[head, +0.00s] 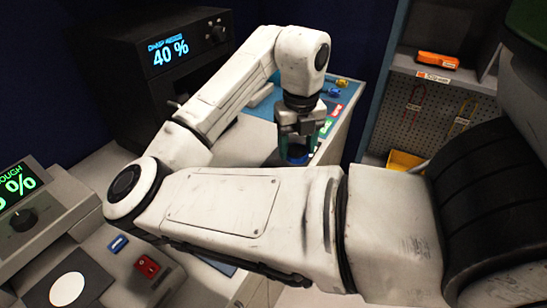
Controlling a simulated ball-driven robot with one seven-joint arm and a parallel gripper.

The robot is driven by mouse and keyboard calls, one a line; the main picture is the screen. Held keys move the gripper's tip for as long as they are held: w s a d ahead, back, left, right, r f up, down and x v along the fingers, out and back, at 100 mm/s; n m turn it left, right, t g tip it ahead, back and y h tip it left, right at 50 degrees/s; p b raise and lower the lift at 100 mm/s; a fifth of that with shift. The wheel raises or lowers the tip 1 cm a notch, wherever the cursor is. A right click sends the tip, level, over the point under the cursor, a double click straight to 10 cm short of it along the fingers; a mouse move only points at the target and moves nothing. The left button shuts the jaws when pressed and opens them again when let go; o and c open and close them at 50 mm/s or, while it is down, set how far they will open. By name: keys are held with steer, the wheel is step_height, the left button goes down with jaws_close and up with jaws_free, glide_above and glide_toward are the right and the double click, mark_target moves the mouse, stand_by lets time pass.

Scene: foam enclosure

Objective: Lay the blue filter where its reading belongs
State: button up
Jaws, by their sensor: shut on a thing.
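My gripper (299,144) points down over the grey bench, beyond my forearm. I cannot tell whether the filter touches the surface below. A black instrument (185,75) at the back left shows "40 %" on its display (168,50). A second instrument (35,210) at the left edge has a green display, cut off, ending in "OUGH" and "%". A strip of coloured labels (330,118), red and green among them, lies just right of my gripper.
A blue mat (262,103) lies behind my gripper, with small yellow and blue items (340,84) beyond it. A white disc (68,289) on a dark plate and a red switch (147,265) are at lower left. A pegboard (435,115) with a shelf stands right.

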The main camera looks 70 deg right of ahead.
steer(key=w+d+f, duration=0.2)
steer(key=w+d, duration=0.1)
steer(key=p, duration=0.1)
glide_above(276, 167)
step_height(276, 167, down, 5)
steer(key=shift+s+f, duration=0.1)
steer(key=shift+f+p, duration=0.4)
steer(key=shift+f, duration=1.25)
steer(key=shift+f, duration=0.25)
steer(key=o, duration=1.1)
steer(key=shift+r, duration=0.1)
step_height(276, 167, up, 12)
steer(key=shift+r+b, duration=0.15)
steer(key=shift+b, duration=0.55)
